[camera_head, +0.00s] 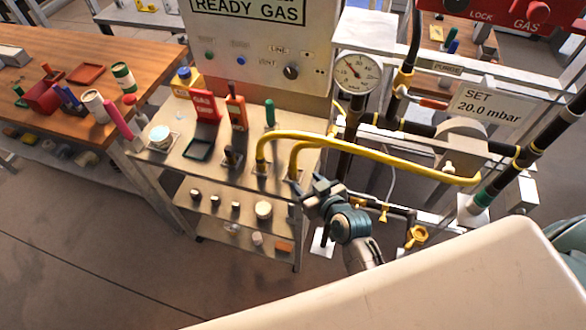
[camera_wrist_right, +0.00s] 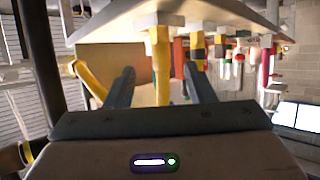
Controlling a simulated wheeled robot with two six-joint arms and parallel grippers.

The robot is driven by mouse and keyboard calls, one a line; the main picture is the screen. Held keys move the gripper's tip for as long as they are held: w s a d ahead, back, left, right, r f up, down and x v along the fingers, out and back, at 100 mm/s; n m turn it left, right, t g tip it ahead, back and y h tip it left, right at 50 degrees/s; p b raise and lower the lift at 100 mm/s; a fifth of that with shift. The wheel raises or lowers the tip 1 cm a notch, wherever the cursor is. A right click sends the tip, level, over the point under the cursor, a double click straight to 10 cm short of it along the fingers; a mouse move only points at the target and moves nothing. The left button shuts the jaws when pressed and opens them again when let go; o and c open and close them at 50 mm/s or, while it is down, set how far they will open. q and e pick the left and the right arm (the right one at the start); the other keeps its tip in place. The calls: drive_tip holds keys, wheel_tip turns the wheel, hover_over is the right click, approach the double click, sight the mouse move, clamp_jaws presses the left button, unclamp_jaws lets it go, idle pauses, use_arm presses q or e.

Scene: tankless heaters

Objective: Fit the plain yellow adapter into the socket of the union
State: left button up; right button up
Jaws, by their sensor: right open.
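The nearer one, which looks plain (camera_head: 295,164), shows in the right wrist view as a yellow upright (camera_wrist_right: 160,50) just beyond and between my fingertips. The other is farther left (camera_head: 261,152). I cannot tell for sure which fitting is the union. My right gripper (camera_head: 309,187) is open beside the cart's right corner, and its fingers (camera_wrist_right: 160,72) do not visibly grip the pipe. My left gripper is not in view.
The cart top (camera_head: 215,165) holds a red gas box (camera_head: 204,107), an orange tool (camera_head: 236,110) and a green-handled tool (camera_head: 270,112). A pressure gauge (camera_head: 357,72) and black pipework stand behind my right gripper. A wooden bench (camera_head: 140,50) is at left. Floor is clear at lower left.

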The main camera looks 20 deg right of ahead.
sight(295, 170)
drive_tip(key=p+x, duration=0.1)
drive_tip(key=x, duration=0.4)
drive_tip(key=shift+w+a, duration=0.15)
drive_tip(key=shift+w, duration=0.1)
drive_tip(key=shift+w+f+p, duration=0.1)
drive_tip(key=shift+w+p, duration=0.3)
drive_tip(key=shift+p, duration=0.2)
drive_tip(key=p+x, duration=0.1)
drive_tip(key=x, duration=0.3)
drive_tip(key=shift+p, duration=0.4)
drive_tip(key=shift+w+f, duration=0.25)
drive_tip(key=shift+s, duration=0.1)
drive_tip(key=shift+r, duration=0.1)
clamp_jaws()
